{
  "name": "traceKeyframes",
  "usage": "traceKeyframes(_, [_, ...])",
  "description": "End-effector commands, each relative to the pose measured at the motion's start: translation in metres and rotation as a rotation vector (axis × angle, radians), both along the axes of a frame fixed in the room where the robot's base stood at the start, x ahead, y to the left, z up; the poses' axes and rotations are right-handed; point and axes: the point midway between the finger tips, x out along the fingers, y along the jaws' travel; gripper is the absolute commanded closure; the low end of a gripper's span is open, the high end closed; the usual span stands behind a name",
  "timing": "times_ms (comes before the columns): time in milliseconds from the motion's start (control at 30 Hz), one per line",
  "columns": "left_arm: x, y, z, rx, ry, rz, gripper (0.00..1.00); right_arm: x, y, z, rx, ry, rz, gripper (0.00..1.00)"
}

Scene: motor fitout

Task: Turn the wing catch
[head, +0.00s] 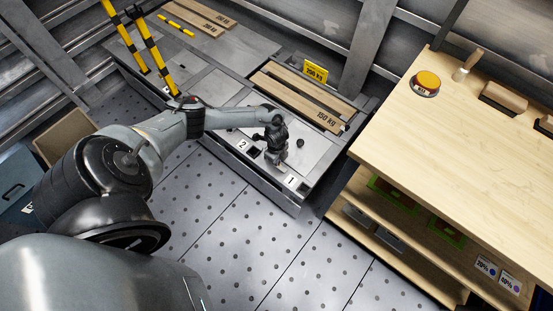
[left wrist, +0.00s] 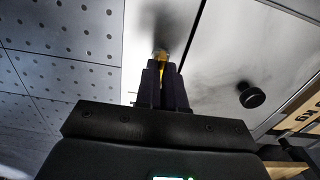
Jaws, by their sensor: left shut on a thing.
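My left arm reaches across from the left in the head view, and its gripper (head: 273,157) points down at the grey platform (head: 226,137) between the number 2 and number 1 labels. In the left wrist view the gripper's dark fingers (left wrist: 162,68) are closed together with a small yellow piece (left wrist: 163,76) between them, which looks like the wing catch. The fingers hide most of it, so its turn angle cannot be told. In the head view the catch is hidden by the gripper. My right gripper is not in view.
A black knob (head: 300,143) stands on the platform right of the gripper. Wooden planks marked 150 kg (head: 320,113) lie behind it. Yellow-black bars (head: 151,43) stand at the back left. A wooden workbench (head: 463,121) is at right. Perforated floor (head: 262,238) lies in front.

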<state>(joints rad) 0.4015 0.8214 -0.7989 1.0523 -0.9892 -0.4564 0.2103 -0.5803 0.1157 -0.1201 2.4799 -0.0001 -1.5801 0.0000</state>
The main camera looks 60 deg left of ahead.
Motion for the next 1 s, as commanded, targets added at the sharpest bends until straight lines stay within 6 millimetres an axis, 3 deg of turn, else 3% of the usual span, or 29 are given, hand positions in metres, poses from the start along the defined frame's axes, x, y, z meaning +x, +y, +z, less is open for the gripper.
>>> traceKeyframes(600, [-0.0001,0.0,-0.0003,0.0,0.0,-0.044,1.0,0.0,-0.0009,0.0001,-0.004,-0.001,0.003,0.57])
traceKeyframes(633, [-0.0001,0.0,-0.0003,0.0,0.0,-0.044,0.89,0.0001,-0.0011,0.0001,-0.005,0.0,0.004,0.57])
traceKeyframes(767, [-0.0001,0.0,-0.0003,0.0,0.0,-0.043,0.69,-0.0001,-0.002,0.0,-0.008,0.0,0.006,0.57])
traceKeyframes(1000, [0.0,-0.0001,-0.0001,0.0,0.0,-0.042,0.66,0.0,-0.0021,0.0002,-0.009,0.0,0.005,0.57])
